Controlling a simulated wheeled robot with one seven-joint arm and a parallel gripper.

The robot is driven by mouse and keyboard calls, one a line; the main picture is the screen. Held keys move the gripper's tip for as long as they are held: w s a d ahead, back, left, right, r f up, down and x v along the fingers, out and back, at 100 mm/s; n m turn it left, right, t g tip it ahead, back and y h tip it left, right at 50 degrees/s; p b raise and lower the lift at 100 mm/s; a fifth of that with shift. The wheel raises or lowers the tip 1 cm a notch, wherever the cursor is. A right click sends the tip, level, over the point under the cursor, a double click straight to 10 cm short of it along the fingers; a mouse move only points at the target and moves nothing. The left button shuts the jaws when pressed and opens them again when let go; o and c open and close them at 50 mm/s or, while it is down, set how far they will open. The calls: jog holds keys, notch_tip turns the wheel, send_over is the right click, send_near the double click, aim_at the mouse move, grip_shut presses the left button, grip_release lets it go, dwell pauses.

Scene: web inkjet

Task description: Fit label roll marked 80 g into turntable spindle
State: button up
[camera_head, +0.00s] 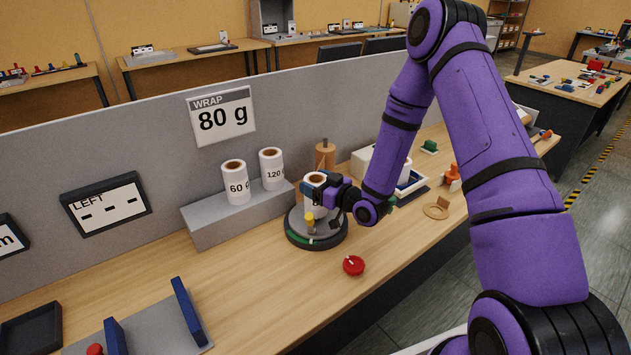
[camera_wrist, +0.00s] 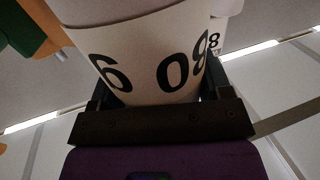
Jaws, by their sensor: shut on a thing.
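The white label roll with a brown core (camera_head: 314,178) is in the jaws of my gripper (camera_head: 324,194). It is upright over the back part of the round turntable (camera_head: 316,241). In the wrist view the roll (camera_wrist: 140,62) fills the space between the fingers (camera_wrist: 160,98), and its print reads 80 g upside down. The turntable has a dark rim with a green patch and a grey top. A small yellow post (camera_head: 309,220) stands on it in front of the roll.
Rolls marked 60 (camera_head: 235,182) and 120 (camera_head: 271,169) stand on a grey step (camera_head: 222,219) to the left. A wooden cylinder (camera_head: 325,155) stands behind the turntable. A red knob (camera_head: 353,265) lies in front. An 80 g sign (camera_head: 221,117) hangs on the partition.

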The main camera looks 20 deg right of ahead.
jog(key=shift+f, duration=0.55)
jog(key=o, duration=1.1)
jog(key=v, duration=1)
jog(key=shift+s+d, duration=0.2)
jog(key=shift+s, duration=0.15)
jog(key=shift+f, duration=0.1)
jog(key=shift+w, duration=0.1)
